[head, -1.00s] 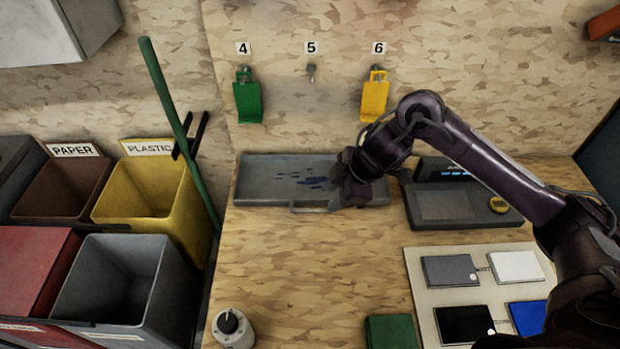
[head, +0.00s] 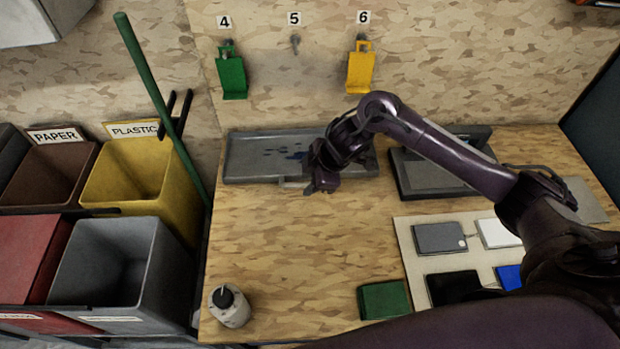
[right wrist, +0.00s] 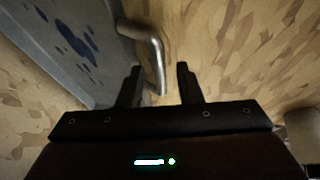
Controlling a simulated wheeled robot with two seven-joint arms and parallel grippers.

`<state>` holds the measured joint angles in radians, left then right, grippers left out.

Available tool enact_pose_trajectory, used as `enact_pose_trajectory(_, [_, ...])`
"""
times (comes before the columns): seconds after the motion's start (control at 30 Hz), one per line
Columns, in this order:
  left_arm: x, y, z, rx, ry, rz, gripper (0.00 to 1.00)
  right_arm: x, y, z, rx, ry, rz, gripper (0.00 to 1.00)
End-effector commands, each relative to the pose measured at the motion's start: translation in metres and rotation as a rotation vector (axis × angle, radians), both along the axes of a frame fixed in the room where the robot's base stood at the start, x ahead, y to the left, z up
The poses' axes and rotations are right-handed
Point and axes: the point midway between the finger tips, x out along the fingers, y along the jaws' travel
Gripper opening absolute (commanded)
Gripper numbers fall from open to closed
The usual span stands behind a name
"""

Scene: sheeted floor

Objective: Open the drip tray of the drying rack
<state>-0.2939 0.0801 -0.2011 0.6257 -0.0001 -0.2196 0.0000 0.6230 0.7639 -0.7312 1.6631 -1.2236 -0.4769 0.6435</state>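The grey drip tray (head: 250,157) lies on the wooden worktop against the back wall, with dark blue wet spots on its floor. Its metal handle (head: 292,184) sticks out from the front edge, partly hidden by my right gripper. In the right wrist view the handle (right wrist: 155,52) is a bent metal bar whose end reaches between my fingers, and the tray (right wrist: 60,45) is at the upper left. My right gripper (right wrist: 158,80) is open, with a finger on each side of the handle and gaps visible. It shows from above in the head view (head: 318,186). My left gripper is not in view.
A grey device (head: 425,172) stands right of the tray. A pale board (head: 412,268) with several coloured pads lies at front right. Bins (head: 140,175) are left. The worktop's middle is clear.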

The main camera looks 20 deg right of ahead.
Motion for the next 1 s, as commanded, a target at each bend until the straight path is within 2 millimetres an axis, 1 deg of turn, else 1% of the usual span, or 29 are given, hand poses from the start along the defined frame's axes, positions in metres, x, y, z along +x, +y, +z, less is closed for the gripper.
enact_pose_trajectory(0.03, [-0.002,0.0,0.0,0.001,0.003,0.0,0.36,0.0,0.0,0.0,0.0,0.0,0.0,0.25])
enact_pose_trajectory(0.2, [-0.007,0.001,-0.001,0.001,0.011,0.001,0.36,0.0,0.0,0.0,0.0,0.0,0.0,0.03])
enact_pose_trajectory(0.23, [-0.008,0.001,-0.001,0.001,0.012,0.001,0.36,0.0,0.0,0.0,0.0,0.0,0.0,0.0])
enact_pose_trajectory(0.5, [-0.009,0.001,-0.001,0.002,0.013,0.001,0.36,0.0,0.0,0.001,0.0,0.0,0.0,0.0])
enact_pose_trajectory(0.63, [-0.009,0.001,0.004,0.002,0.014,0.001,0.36,-0.007,0.002,0.002,0.0,0.001,0.001,0.0])
enact_pose_trajectory(0.77, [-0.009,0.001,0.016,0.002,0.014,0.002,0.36,-0.026,0.007,0.004,0.0,0.004,0.003,0.0])
enact_pose_trajectory(0.87, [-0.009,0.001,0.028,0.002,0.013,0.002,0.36,-0.049,0.013,0.005,0.0,0.007,0.004,0.0])
enact_pose_trajectory(1.0, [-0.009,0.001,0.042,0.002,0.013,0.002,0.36,-0.086,0.023,0.004,-0.001,0.008,0.005,0.0])
